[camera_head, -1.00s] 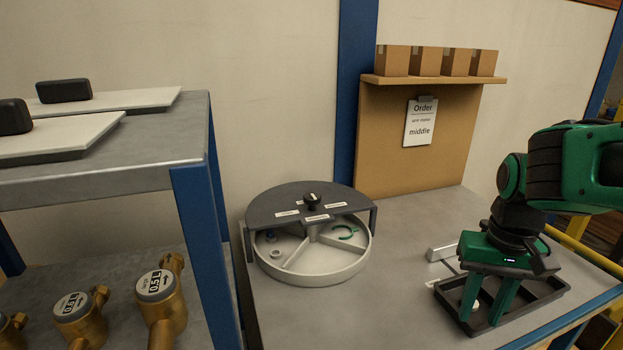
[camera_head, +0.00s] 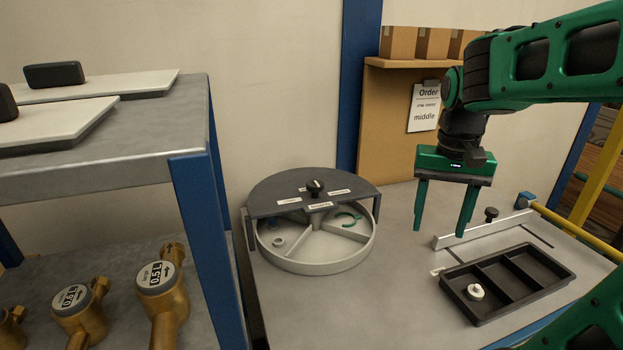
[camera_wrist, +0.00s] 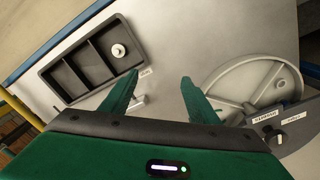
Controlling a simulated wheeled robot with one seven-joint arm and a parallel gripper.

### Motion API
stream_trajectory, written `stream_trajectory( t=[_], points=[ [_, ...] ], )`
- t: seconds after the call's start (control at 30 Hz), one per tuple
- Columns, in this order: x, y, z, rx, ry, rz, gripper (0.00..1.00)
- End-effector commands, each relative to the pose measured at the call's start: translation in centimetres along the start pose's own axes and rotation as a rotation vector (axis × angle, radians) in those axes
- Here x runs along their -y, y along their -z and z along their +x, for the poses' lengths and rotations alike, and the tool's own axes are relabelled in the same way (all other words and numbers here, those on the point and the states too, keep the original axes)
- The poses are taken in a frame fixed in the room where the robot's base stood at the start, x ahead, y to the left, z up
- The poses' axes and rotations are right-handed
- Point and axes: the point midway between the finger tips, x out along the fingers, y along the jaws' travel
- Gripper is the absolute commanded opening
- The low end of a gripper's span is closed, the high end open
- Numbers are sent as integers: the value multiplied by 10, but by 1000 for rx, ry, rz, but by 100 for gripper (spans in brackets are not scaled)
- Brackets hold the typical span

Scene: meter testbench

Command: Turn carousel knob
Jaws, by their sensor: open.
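The carousel (camera_head: 315,255) is a round light-grey tray with divided compartments on the bench. A dark half-round cover (camera_head: 275,195) with white labels spans its back half. The black carousel knob (camera_head: 315,187) stands on top of the cover; it also shows at the right of the wrist view (camera_wrist: 281,138). My gripper (camera_head: 442,229) is open and empty, pointing down above the bench to the right of the carousel, apart from the knob.
A black three-compartment tray (camera_head: 510,283) holds a white round part (camera_head: 475,292) at the right. A metal bar fixture (camera_head: 485,229) lies behind it. A shelf with brass meters (camera_head: 160,280) stands left.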

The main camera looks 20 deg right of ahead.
Motion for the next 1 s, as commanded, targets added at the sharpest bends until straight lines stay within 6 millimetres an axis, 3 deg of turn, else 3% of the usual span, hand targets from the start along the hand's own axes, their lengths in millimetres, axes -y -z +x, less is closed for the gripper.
stream_trajectory(
  t=[0.1,0.3,0.5,0.6,0.8,1.0],
  points=[
    [47,36,-27,-6,-7,22,55],
    [134,79,-65,-9,-5,68,55],
    [221,101,-90,-2,9,105,55],
    [254,105,-98,3,17,121,55],
    [286,106,-105,12,25,141,55],
    [290,106,-92,15,23,145,55]
  ],
)
